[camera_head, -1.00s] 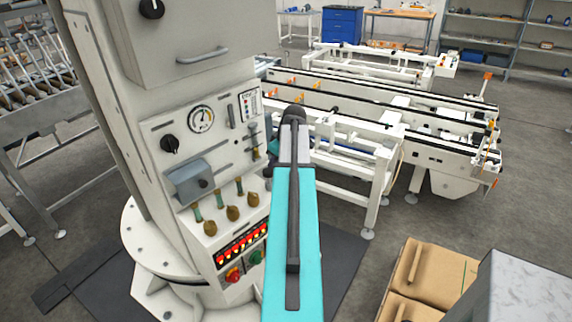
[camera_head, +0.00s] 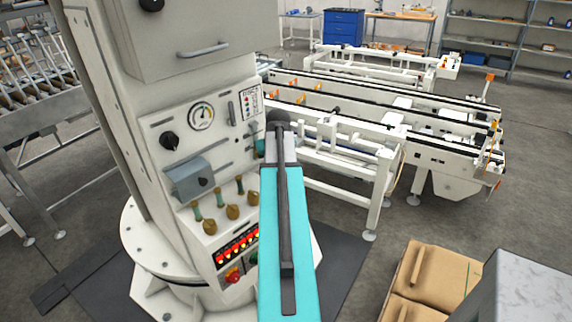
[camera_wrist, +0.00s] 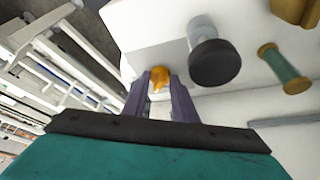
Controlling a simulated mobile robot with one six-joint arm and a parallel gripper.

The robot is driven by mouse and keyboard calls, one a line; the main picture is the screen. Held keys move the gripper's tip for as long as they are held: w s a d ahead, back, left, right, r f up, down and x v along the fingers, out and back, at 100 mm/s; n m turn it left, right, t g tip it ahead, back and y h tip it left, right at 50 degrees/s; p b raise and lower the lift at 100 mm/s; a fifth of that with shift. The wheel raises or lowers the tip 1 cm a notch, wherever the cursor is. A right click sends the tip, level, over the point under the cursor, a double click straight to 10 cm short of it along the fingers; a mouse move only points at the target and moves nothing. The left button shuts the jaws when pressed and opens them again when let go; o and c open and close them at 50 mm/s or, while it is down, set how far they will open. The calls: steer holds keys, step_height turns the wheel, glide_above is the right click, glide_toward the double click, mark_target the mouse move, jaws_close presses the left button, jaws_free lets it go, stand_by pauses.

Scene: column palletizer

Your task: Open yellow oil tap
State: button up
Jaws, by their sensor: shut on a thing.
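The yellow oil tap (camera_wrist: 159,73) shows in the wrist view as a small orange-yellow piece on the pale panel of the column. My gripper (camera_wrist: 158,88) reaches it with two purple fingers, one on each side. The fingers are shut on the tap, and they hide part of it. How far the tap is turned cannot be made out. In the head view my turquoise arm hides the gripper and the tap.
A dark round knob (camera_wrist: 214,64) and a green-handled fitting (camera_wrist: 283,68) are close right of the tap. The column panel carries a gauge (camera_head: 201,116) and a grey box (camera_head: 190,178). A white conveyor frame (camera_head: 345,155) stands behind my arm. Cardboard boxes (camera_head: 436,272) are at lower right.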

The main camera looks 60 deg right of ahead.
steer(key=m, duration=0.1)
steer(key=m+g, duration=0.1)
steer(key=m, duration=0.1)
steer(key=a+m+h, duration=0.1)
steer(key=m, duration=0.1)
steer(key=shift+w+f+g, duration=0.2)
steer(key=shift+w+g, duration=0.1)
steer(key=shift+w+m+g+b, duration=0.15)
steer(key=shift+m+g+b, duration=0.25)
steer(key=shift+m, duration=0.9)
steer(key=shift+w+m+g+b, duration=0.15)
steer(key=shift+m+g, duration=0.45)
steer(key=shift+m, duration=0.7)
steer(key=shift+s, duration=0.1)
steer(key=o, duration=1)
steer(key=shift+o, duration=0.2)
steer(key=shift+d+r+h, duration=0.1)
steer(key=shift+h, duration=0.2)
steer(key=shift+r, duration=0.1)
